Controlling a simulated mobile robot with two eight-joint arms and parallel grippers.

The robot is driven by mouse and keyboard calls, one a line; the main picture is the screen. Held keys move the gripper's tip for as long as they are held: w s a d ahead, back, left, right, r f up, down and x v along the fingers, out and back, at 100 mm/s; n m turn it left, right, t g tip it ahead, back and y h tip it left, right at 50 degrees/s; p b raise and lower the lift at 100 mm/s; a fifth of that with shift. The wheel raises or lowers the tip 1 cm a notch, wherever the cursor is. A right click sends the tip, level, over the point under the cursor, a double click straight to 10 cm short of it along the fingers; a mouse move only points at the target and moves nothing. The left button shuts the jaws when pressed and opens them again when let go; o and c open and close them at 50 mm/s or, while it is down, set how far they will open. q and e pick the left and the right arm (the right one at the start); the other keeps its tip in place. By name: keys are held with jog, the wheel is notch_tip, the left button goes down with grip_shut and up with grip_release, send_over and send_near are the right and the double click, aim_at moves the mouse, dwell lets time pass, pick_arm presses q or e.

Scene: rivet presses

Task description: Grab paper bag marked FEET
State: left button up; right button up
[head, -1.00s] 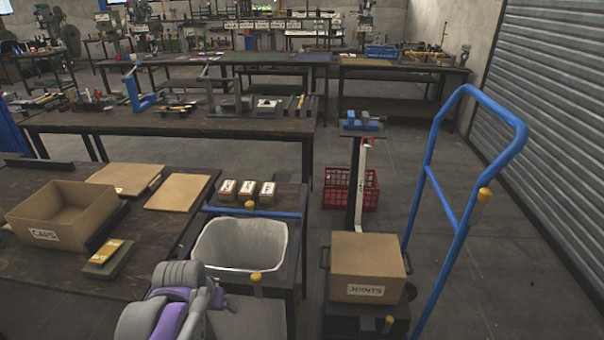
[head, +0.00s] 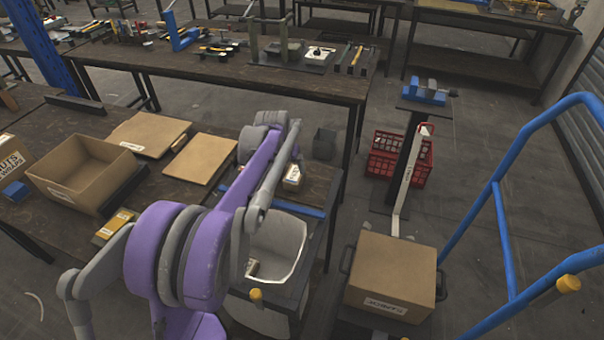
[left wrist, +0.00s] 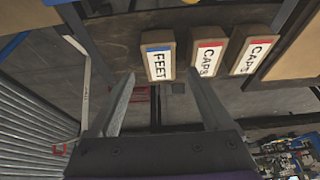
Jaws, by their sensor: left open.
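The paper bag marked FEET (left wrist: 158,60) is a small brown bag with a white label and a blue strip, in the upper middle of the left wrist view. Two bags marked CAPS (left wrist: 207,58) (left wrist: 252,52), with red strips, stand to its right there. My left gripper (left wrist: 161,77) is open and empty, its fingertips spread on either side of the FEET bag's lower part in that picture; I see no contact. In the head view one bag (head: 292,178) shows beside my left arm, its label unreadable; the arm hides the others. My right gripper is not in view.
The white bin (head: 283,240) sits in the bench in front of the bags. A blue bar (head: 301,207) runs between them. An open carton (head: 75,192) is left.

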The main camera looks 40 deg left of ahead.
aim_at(294, 174)
pick_arm(q)
jog(key=x, duration=0.2)
jog(key=shift+f, duration=0.4)
jog(key=x, duration=0.3)
jog(key=w+x, duration=0.1)
jog(key=x, duration=0.2)
jog(key=shift+r, duration=0.15)
jog(key=c, duration=1.3)
